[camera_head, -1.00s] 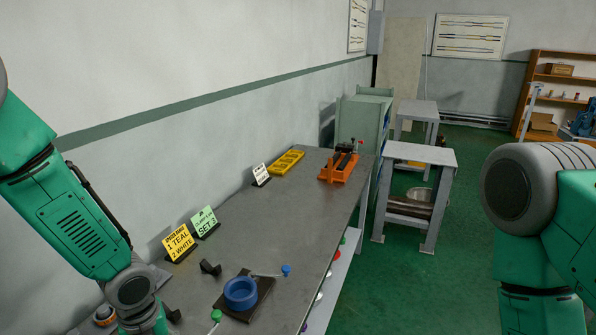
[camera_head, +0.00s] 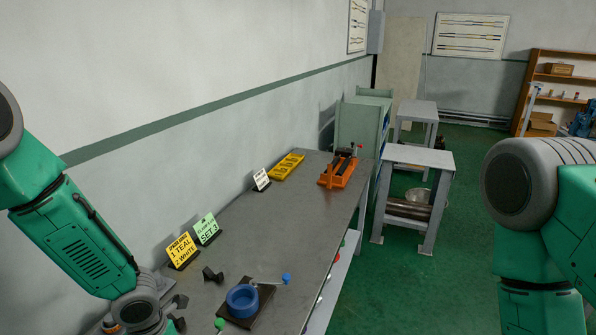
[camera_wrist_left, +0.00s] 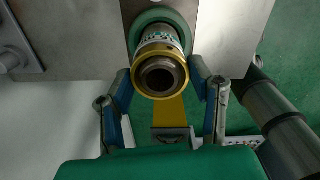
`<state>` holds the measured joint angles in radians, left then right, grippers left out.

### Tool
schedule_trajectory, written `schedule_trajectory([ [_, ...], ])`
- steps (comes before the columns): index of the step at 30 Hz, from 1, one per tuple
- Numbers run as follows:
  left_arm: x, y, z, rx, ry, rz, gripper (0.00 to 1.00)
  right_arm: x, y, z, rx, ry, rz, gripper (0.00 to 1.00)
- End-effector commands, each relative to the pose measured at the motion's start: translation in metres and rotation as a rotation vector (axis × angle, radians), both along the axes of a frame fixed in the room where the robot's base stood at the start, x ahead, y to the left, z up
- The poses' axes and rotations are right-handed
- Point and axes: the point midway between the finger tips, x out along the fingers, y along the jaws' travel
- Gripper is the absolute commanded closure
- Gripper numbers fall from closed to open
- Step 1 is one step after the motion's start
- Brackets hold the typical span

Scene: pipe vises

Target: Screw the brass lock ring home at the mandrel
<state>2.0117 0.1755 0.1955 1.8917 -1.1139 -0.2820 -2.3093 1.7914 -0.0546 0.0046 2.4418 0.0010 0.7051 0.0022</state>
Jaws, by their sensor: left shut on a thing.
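In the left wrist view the brass lock ring (camera_wrist_left: 161,91) sits around the front of the mandrel (camera_wrist_left: 160,43), whose dark hollow end shows inside it. Behind the ring the mandrel has white and teal bands and a green collar (camera_wrist_left: 160,19) against a grey plate. My left gripper (camera_wrist_left: 161,86) is shut on the ring, with one finger on each side. In the head view my left arm reaches down to the near left of the bench, where the ring cannot be made out. My right arm is at the right edge; its gripper is out of view.
On the bench (camera_head: 255,222), a blue ring (camera_head: 242,300) sits on a dark base, with several colored knobs nearby. A yellow card (camera_head: 182,250) and a green card (camera_head: 207,229) stand by the wall. A yellow tray (camera_head: 286,167) and orange vise (camera_head: 338,172) are farther back. The middle is clear.

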Motion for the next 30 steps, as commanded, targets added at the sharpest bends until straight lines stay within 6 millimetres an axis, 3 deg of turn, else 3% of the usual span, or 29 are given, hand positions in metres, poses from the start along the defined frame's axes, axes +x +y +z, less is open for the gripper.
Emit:
schedule_trajectory([
  [6,0.0024,-0.001,-0.0009,-0.004,-0.006,-0.377,0.87,-0.0006,0.0001,-0.0029,0.0,0.001,0.0,0.6],
  [19,0.0028,-0.0003,-0.0007,-0.001,-0.006,-0.476,0.87,-0.0005,0.0001,-0.0028,0.0,0.001,0.0,0.6],
  [26,0.0028,-0.0008,-0.0007,-0.002,-0.006,-0.772,0.87,-0.0005,0.0001,-0.0028,0.0,0.001,0.0,0.6],
  [30,0.0026,-0.001,-0.001,-0.004,-0.007,-0.848,0.87,-0.0004,0.0001,-0.0027,0.0,0.001,0.0,0.6],
])
